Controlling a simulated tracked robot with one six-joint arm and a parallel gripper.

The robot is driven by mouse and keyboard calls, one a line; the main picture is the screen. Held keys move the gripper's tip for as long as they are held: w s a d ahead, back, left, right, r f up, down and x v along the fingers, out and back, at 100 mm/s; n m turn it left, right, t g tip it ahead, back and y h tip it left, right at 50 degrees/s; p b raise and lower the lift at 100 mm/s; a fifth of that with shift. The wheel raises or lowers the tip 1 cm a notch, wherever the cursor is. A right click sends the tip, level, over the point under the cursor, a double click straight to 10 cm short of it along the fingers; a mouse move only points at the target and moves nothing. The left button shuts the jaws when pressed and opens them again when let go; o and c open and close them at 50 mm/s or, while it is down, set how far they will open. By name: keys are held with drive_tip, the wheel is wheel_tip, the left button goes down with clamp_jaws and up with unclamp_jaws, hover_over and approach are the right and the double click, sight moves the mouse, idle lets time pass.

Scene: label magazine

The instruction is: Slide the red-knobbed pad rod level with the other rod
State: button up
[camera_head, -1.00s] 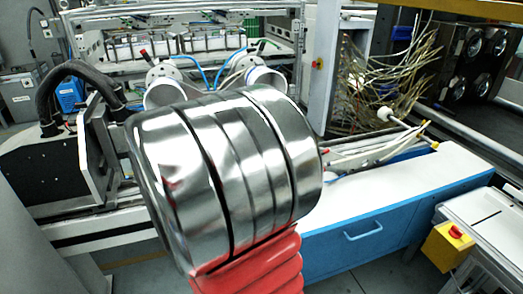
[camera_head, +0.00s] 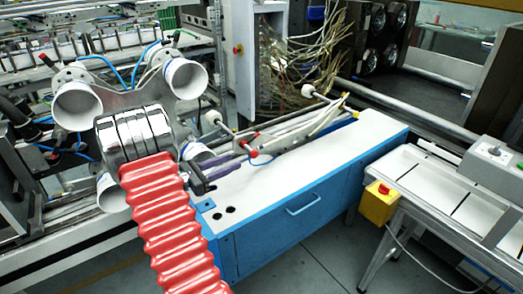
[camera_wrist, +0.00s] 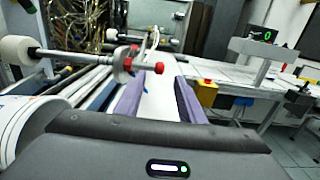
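The red-knobbed pad rod runs from a white round pad (camera_head: 212,118) through a red collar to its red knob (camera_head: 254,153). In the wrist view its white pad (camera_wrist: 15,50) is at the left, the red collar (camera_wrist: 122,62) near the middle, and the red knob (camera_wrist: 159,67) just above the gap between my fingertips. My gripper (camera_head: 238,165) is open. Its purple fingers (camera_wrist: 158,84) stand apart with nothing visible between them. Contact with the knob cannot be told.
A white-topped blue cabinet (camera_head: 300,180) lies right of and below my gripper. Bundled pale cables (camera_head: 295,50) hang behind. A yellow box with a red button (camera_head: 378,203) and a white table (camera_head: 440,190) are at the right.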

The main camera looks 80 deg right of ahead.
drive_tip(key=shift+s+d, duration=0.1)
drive_tip(key=shift+d, duration=0.05)
drive_tip(key=x, duration=1.3)
drive_tip(key=shift+s+d, duration=0.2)
drive_tip(key=shift+s, duration=0.05)
clamp_jaws()
idle(0.4)
